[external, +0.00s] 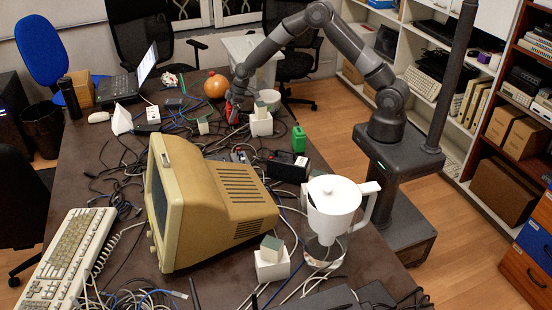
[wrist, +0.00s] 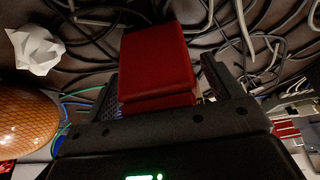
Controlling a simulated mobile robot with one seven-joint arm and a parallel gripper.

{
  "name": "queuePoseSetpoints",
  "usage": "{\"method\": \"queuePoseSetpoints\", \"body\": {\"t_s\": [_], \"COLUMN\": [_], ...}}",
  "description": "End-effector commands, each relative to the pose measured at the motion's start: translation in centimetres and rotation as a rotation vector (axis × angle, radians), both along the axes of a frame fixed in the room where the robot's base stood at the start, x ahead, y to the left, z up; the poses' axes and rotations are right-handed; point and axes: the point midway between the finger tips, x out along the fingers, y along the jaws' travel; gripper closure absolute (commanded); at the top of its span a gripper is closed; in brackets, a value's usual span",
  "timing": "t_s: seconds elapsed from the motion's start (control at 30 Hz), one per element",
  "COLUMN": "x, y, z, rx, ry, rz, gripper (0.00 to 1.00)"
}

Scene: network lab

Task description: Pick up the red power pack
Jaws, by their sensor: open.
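The red power pack (wrist: 157,55) shows in the wrist view as a red block between the two dark fingers of my gripper (wrist: 162,88). The fingers stand to either side of it, with a narrow gap visible on the right; contact on the left I cannot tell. The gripper is open. In the external view my gripper (external: 237,99) reaches down to the far part of the table, and a small red patch of the pack (external: 230,113) shows at its fingertips. The pack's lower part is hidden by the gripper.
Loose cables (wrist: 250,45) surround the pack. An orange round object (external: 215,86) stands close by, also at left in the wrist view (wrist: 22,125). A white box with a small block (external: 261,125) is just right of the gripper. A beige monitor (external: 205,205) stands nearer.

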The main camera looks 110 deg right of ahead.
Motion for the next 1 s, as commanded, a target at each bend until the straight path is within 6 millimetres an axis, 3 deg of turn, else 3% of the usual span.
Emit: {"method": "queuePoseSetpoints", "body": {"t_s": [0.07,0.8,1.0], "x": [0.0,0.0,0.04], "y": [0.0,0.03,0.01], "z": [0.03,0.06,0.15], "rx": [0.0,0.001,0.0], "ry": [0.0,0.0,-0.001], "rz": [0.0,0.0,0.001], "gripper": [0.16,0.77,0.77]}}
